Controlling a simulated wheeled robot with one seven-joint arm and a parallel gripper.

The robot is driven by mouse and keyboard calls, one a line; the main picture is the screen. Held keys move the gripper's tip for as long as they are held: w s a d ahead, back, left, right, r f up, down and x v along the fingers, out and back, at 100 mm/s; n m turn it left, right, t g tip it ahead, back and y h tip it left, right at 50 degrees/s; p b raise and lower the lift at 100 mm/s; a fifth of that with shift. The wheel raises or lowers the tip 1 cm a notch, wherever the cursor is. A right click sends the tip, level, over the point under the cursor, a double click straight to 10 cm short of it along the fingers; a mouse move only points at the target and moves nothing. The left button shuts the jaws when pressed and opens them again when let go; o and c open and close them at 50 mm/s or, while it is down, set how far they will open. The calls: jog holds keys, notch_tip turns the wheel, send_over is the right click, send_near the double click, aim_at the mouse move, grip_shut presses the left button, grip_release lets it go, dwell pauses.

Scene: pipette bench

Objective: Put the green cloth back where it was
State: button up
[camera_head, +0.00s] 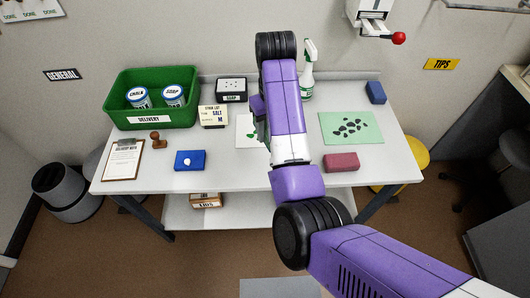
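A flat light-green sheet (371,121), which looks like the green cloth, lies on the right part of the white bench (222,178). A cluster of dark patches (350,127) shows on it; I cannot tell if they are loose pieces or a print. My gripper is over the middle of the bench, mostly hidden behind my purple arm. Its fingers and anything between them cannot be made out. A white card (246,124) with a green mark lies by it, partly covered by the arm. The green sheet lies apart from my arm, to its right.
A green crate (189,115) with two labelled tubs stands back left. A spray bottle (308,80) stands behind my arm. A dark blue block (376,92), a dark red block (341,162), a blue pad (190,161), a stamp (157,139) and a clipboard (122,161) are spread around.

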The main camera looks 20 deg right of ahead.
jog(key=shift+w+d+r, duration=0.2)
jog(key=shift+w+r, duration=0.15)
jog(key=shift+r, duration=0.05)
jog(key=shift+f+b, duration=0.2)
jog(key=shift+b, duration=0.2)
jog(key=f+b, duration=0.2)
jog(key=f, duration=0.2)
jog(key=f+b, duration=0.2)
jog(key=f, duration=0.3)
jog(key=d+f+b, duration=0.1)
jog(key=f+b, duration=0.2)
jog(key=f, duration=0.2)
jog(key=shift+s+f, duration=0.15)
jog(key=shift+s, duration=0.05)
jog(key=shift+f, duration=2.5)
jog(key=shift+f, duration=0.1)
jog(key=o, duration=1.4)
jog(key=shift+o, duration=0.4)
